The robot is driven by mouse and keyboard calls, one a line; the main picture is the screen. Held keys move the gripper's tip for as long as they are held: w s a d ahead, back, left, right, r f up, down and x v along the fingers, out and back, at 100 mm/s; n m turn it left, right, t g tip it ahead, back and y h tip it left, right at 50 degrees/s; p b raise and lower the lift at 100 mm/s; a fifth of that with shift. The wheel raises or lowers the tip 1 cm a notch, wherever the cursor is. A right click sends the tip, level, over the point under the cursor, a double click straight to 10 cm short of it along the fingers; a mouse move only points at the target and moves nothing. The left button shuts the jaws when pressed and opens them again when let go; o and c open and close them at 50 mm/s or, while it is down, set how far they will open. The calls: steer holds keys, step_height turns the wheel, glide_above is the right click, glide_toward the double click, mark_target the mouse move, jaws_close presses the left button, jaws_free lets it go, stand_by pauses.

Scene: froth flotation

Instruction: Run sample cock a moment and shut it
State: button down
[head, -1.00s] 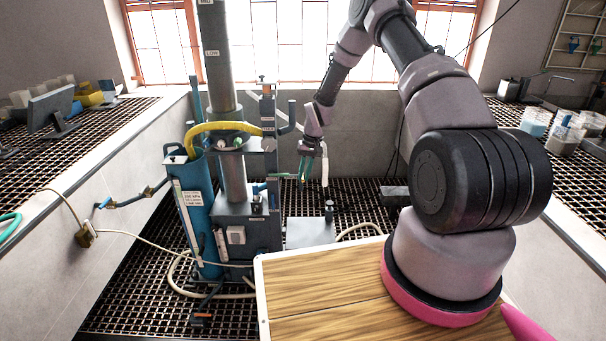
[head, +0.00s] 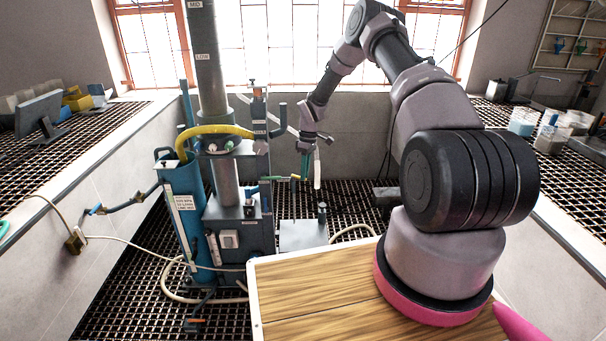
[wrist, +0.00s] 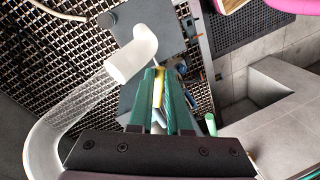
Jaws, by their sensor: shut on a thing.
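My gripper (head: 304,178) has green fingers and stands to the right of the flotation column's base unit. It is shut on a thin yellow piece (wrist: 158,88), which seems to be the handle of the sample cock. In the head view a small fitting with a yellow part (head: 295,178) reaches from the unit to my fingertips. The fingers hide most of the cock, and I cannot tell whether it is open or if anything flows. A white curved tube (wrist: 133,60) lies left of the fingers in the wrist view.
The grey column (head: 228,180) with its yellow hose (head: 215,130) and blue cylinder (head: 183,215) stands left of my gripper. A grey plate (head: 303,236) lies below on the grating. A wooden board (head: 320,295) fills the front.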

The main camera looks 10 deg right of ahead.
steer(key=n, duration=0.2)
steer(key=w+n, duration=0.1)
steer(key=w+d+n+h, duration=0.1)
steer(key=n, duration=0.1)
steer(key=shift+w+r+n+g, duration=0.1)
steer(key=shift+w+n+g, duration=0.1)
steer(key=shift+n+g, duration=0.1)
stand_by(0.5)
steer(key=c, duration=0.9)
jaws_free()
steer(key=shift+o, duration=0.2)
steer(key=shift+a, duration=0.1)
step_height(320, 180, up, 11)
steer(key=w, duration=0.2)
steer(key=shift+d, duration=0.2)
steer(key=shift+f, duration=0.2)
